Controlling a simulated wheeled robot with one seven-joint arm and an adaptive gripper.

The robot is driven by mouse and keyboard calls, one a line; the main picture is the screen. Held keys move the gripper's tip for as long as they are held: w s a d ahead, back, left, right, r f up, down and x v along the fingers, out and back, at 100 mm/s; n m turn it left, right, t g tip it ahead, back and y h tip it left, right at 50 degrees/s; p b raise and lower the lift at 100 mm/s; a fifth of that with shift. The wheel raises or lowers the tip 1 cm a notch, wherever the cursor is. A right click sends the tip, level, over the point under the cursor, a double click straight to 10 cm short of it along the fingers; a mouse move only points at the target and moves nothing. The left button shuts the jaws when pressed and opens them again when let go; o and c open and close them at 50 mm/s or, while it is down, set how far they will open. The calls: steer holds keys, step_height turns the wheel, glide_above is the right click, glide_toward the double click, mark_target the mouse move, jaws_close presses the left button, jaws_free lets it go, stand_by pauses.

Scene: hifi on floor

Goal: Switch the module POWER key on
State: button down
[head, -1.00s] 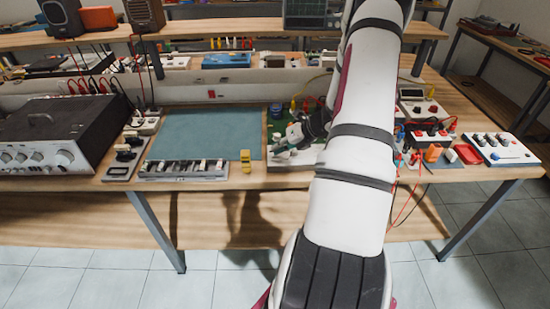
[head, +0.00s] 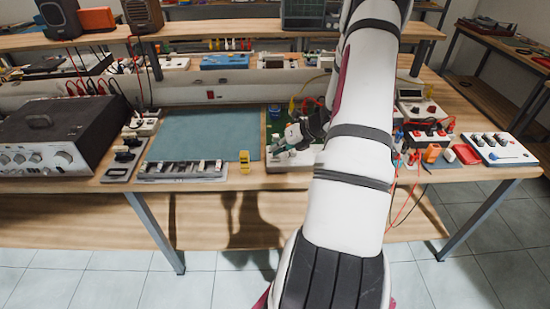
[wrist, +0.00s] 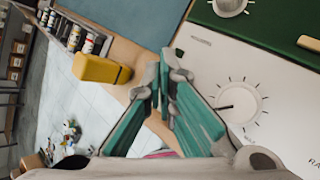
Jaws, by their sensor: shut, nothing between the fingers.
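The module is a white panel (wrist: 285,75) with a black-and-white dial (wrist: 238,102) and printed scale, beside a green board (wrist: 265,22) in the wrist view. In the head view the module (head: 278,163) lies at the front edge of the bench, partly hidden by my arm. My gripper (wrist: 163,68) has teal finger pads and is shut and empty. Its fingertips are at the panel's left edge, by the wooden bench edge; I cannot tell whether they touch. In the head view my gripper (head: 280,144) is over the module. I cannot make out the POWER key.
A yellow block (head: 245,156) stands left of the module; it also shows in the wrist view (wrist: 100,68). A blue-green mat (head: 205,133) is clear. A grey tray (head: 182,175) of small parts lies at the front. Red leads (head: 405,180) hang at the right.

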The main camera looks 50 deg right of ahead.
steer(key=shift+f, duration=0.15)
steer(key=shift+f+b, duration=0.3)
steer(key=shift+f, duration=0.05)
steer(key=shift+r, duration=0.1)
stand_by(0.3)
steer(key=shift+r, duration=0.4)
step_height(320, 180, up, 6)
steer(key=p, duration=0.3)
steer(key=shift+p, duration=0.35)
stand_by(0.6)
